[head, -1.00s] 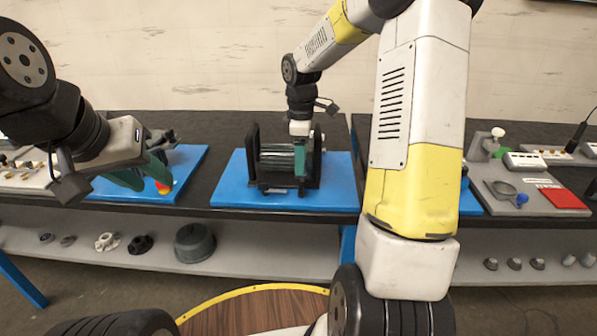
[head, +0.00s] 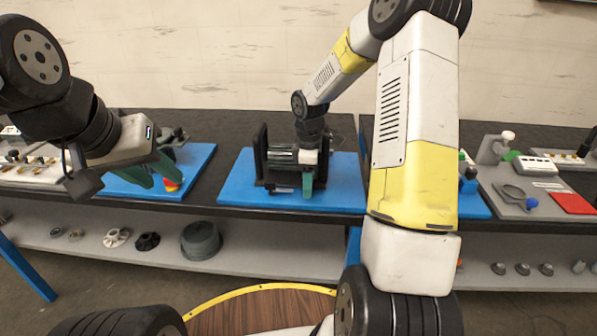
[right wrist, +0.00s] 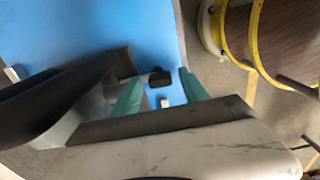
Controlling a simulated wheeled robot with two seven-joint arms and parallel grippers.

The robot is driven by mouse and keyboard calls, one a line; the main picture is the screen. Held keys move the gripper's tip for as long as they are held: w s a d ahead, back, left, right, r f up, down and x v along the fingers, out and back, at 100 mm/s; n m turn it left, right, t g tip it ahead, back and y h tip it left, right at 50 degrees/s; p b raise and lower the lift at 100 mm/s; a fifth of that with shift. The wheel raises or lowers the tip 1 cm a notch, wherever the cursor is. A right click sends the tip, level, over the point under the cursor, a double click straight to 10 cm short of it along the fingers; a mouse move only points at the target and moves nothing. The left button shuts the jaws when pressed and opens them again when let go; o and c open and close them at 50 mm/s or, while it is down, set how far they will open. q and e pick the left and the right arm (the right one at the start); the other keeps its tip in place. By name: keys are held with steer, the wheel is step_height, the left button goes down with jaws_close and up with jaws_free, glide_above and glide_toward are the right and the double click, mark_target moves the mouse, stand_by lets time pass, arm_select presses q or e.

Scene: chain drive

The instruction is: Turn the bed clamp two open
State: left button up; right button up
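A black fixture (head: 262,158) with dark uprights and a grey roller between them stands on a blue board. My right gripper (head: 308,178) is at its right front, green fingers pointing down. In the right wrist view my right gripper (right wrist: 160,92) has its green fingers apart. A small black block or knob (right wrist: 160,78) shows in the gap between them; it may be the bed clamp, but I cannot tell which clamp. No contact with it is visible. My left gripper (head: 150,175) is open at the left, beside a red and yellow button (head: 171,184).
The blue board (head: 232,188) lies on a black bench with a grey shelf below. A dark pot (head: 200,240) and small parts stand on the shelf. A grey panel with a red plate (head: 573,203) is at the right. My right forearm covers part of the bench.

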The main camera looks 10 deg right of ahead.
jaws_close()
steer(key=shift+m, duration=0.4)
steer(key=m, duration=0.3)
steer(key=shift+a+m, duration=0.1)
steer(key=shift+m, duration=0.3)
steer(key=m, duration=0.4)
steer(key=shift+w+m, duration=0.15)
steer(key=shift+m, duration=0.15)
steer(key=m, duration=0.4)
steer(key=shift+a, duration=0.15)
steer(key=m, duration=0.4)
steer(key=shift+w+m, duration=0.15)
steer(key=shift+m, duration=0.15)
